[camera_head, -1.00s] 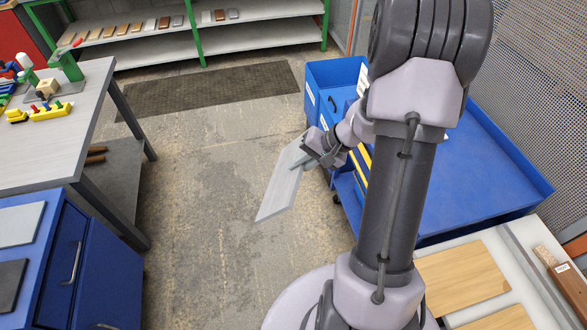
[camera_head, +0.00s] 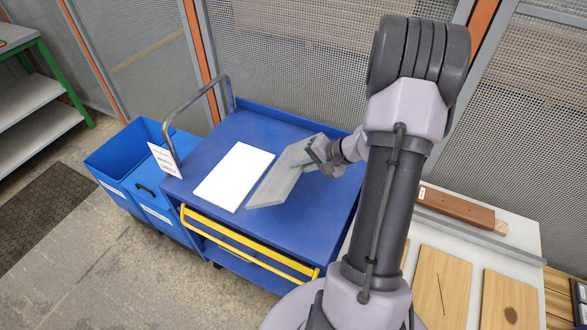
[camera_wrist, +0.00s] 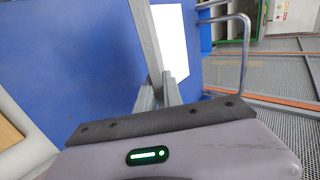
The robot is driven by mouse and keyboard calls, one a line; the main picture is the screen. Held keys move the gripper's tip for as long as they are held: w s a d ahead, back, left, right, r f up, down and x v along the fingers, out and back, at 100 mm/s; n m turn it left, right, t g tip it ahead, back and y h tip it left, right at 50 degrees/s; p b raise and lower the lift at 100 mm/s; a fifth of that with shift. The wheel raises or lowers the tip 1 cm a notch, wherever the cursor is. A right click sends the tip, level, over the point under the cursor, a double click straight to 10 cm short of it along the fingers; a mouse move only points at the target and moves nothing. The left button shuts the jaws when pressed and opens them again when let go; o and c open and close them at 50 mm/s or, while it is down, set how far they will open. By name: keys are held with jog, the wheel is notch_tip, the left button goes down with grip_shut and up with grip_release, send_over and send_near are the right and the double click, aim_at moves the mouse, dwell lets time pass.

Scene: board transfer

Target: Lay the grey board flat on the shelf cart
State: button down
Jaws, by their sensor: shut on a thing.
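The grey board (camera_head: 275,184) is held at one end by my gripper (camera_head: 318,161) over the blue top of the shelf cart (camera_head: 305,227). The board looks tilted in the head view; whether it touches the cart top cannot be told. In the wrist view the board (camera_wrist: 146,40) shows edge-on between the fingers of my gripper (camera_wrist: 158,92), which is shut on it. A white board or sheet (camera_head: 233,176) lies flat on the cart top, just left of the grey board; it also shows in the wrist view (camera_wrist: 171,40).
A yellow bar (camera_head: 245,240) runs along the cart's front, and a grey handle (camera_head: 195,102) rises at its left end. Blue bins (camera_head: 135,170) stand left of the cart. A pale table (camera_head: 455,260) with several wooden boards is at right. A mesh fence (camera_head: 280,60) stands behind.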

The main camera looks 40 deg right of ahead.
jog(key=shift+d, duration=0.35)
jog(key=shift+s+f, duration=0.1)
jog(key=shift+f, duration=0.25)
notch_tip(320, 180, down, 7)
jog(key=b, duration=0.3)
jog(key=shift+r, duration=0.2)
jog(key=shift+f+b, duration=0.25)
jog(key=shift+b, duration=0.4)
jog(key=c, duration=1.4)
grip_release()
jog(key=shift+o, duration=0.2)
